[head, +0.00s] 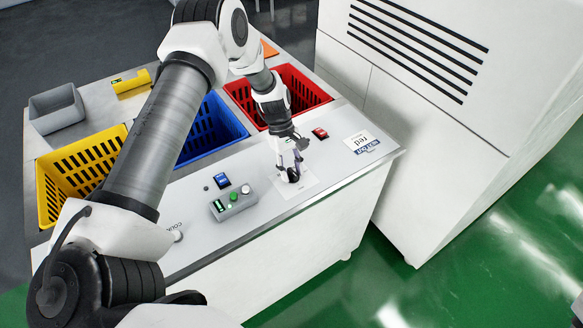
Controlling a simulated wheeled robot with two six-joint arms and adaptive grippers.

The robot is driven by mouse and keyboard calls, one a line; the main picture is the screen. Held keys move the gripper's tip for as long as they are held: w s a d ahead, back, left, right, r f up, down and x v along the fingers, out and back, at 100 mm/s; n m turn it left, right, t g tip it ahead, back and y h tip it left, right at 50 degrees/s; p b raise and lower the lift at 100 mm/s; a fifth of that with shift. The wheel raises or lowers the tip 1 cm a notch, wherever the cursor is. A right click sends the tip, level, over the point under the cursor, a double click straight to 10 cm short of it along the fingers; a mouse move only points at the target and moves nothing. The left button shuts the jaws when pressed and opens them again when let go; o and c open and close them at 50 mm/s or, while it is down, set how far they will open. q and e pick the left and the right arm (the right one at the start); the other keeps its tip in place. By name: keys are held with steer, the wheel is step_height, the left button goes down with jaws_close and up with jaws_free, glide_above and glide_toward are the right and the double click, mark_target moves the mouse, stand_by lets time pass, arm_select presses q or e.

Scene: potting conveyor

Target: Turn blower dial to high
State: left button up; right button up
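My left arm reaches across the white counter (258,213) from the lower left. My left gripper (291,172) points down at a pale plate (308,184) on the counter's right half. Its dark fingertips are low over the plate, at or very near its surface. The blower dial cannot be made out; the gripper covers part of the plate, and the dial may be hidden there. The finger gap is too small to tell whether the gripper is open or shut.
Yellow (52,198), blue (238,127) and red (318,91) crates are set behind the counter strip. A grey button box (233,204) with green and white buttons stands left of the gripper. A small red item (320,133) lies behind it. A large white vented cabinet (440,110) stands right.

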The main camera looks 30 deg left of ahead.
arm_select(q)
steer(key=shift+w+r, duration=0.1)
steer(key=shift+r, duration=0.05)
steer(key=v, duration=1.1)
steer(key=shift+r, duration=0.4)
steer(key=shift+a, duration=0.15)
